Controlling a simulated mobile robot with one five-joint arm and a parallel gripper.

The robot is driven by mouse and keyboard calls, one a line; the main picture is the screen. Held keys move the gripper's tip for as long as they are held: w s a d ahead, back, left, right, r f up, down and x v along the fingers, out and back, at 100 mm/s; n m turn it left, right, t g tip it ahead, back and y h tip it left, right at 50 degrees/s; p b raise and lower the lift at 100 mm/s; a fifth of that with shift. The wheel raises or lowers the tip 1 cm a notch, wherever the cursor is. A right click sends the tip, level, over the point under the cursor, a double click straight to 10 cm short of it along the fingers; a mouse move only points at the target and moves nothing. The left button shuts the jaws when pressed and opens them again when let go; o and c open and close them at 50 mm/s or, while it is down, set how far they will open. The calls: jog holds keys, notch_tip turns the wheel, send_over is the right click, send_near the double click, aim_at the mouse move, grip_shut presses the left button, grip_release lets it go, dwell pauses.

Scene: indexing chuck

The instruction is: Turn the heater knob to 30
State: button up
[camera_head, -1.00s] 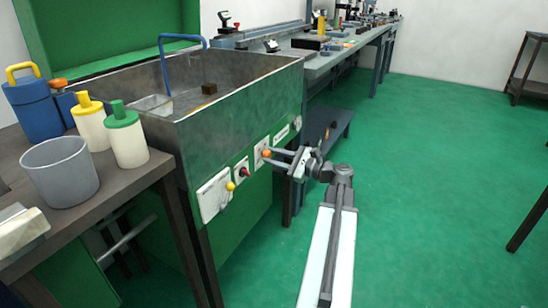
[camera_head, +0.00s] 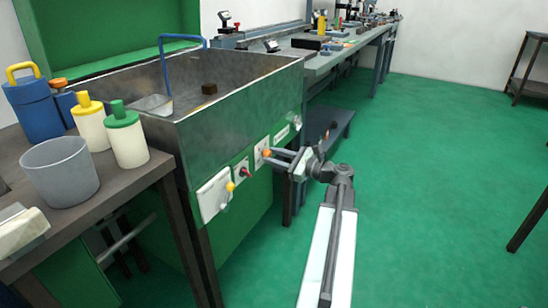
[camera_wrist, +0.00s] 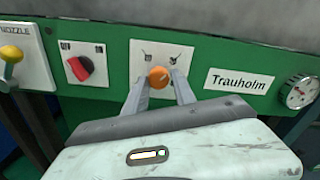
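An orange ball knob (camera_wrist: 158,77) stands on a white plate (camera_wrist: 150,52) on the sink unit's green front; it also shows in the head view (camera_head: 266,153). A red knob (camera_wrist: 79,68) sits on the plate to its left, also in the head view (camera_head: 246,171). I cannot read which one is marked heater. My gripper (camera_wrist: 160,84) points at the orange knob, one finger on each side of it. The fingers stand apart; I see no clear contact with the ball. In the head view my gripper (camera_head: 272,158) is at the panel.
A yellow ball lever (camera_wrist: 11,54) on a nozzle plate is at the far left. A Trauholm label (camera_wrist: 238,81) and a round gauge (camera_wrist: 298,92) are to the right. A metal sink (camera_head: 235,105) is above the panel. The green floor (camera_head: 430,200) at right is clear.

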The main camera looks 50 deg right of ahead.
jog(key=shift+o, duration=1.2)
jog(key=v, duration=0.7)
jog(key=shift+s, duration=0.35)
jog(key=shift+d, duration=0.1)
